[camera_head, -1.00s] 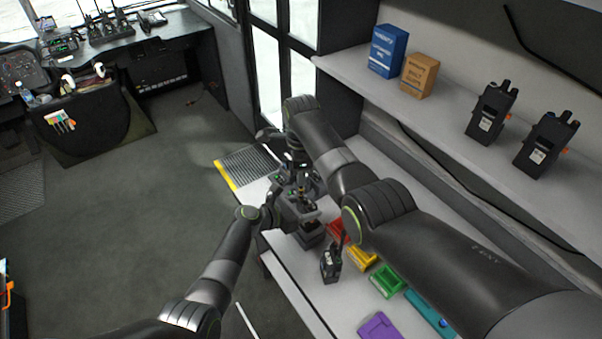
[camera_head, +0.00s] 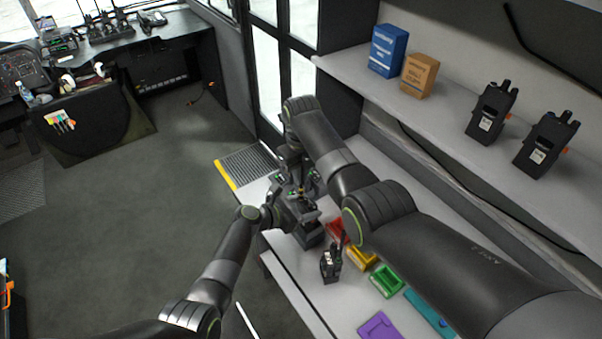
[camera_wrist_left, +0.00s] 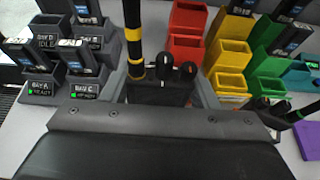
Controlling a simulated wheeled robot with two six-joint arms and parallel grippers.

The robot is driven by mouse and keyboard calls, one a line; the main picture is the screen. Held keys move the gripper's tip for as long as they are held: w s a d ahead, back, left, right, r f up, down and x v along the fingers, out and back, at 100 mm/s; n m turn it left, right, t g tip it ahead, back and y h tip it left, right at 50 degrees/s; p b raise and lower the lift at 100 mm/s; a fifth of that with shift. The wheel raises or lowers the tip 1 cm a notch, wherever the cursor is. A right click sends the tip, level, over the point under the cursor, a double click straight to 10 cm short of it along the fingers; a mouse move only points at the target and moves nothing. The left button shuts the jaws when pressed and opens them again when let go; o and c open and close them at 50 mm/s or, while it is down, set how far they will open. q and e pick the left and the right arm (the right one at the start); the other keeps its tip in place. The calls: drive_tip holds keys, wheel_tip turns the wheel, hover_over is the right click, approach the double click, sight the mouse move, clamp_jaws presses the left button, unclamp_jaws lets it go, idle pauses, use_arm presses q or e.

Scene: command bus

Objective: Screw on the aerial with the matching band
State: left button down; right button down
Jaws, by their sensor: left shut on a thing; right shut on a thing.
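My left gripper (camera_head: 299,208) is shut on a black radio (camera_wrist_left: 160,88), held upright above the table with its knobs up. A black aerial (camera_wrist_left: 133,12) with yellow bands stands upright at the left of the radio's top in the left wrist view. Its lower end meets the radio's top there; I cannot tell whether it is threaded in. My right gripper (camera_head: 299,186) is shut on the aerial from above, close over my left gripper; its fingers are hardly visible. Another radio (camera_head: 330,264) stands on the table nearer the front.
Charger bays (camera_wrist_left: 45,85) stand left in the wrist view, some holding dark packs. Red (camera_wrist_left: 187,50), yellow (camera_wrist_left: 229,85) and green (camera_wrist_left: 263,65) bins line the table (camera_head: 300,285); a purple one (camera_head: 379,327) lies nearer. The shelf (camera_head: 450,115) holds two boxes and two radios.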

drive_tip(key=c, duration=1.5)
unclamp_jaws()
drive_tip(key=shift+r, duration=2.25)
drive_tip(key=shift+o, duration=0.3)
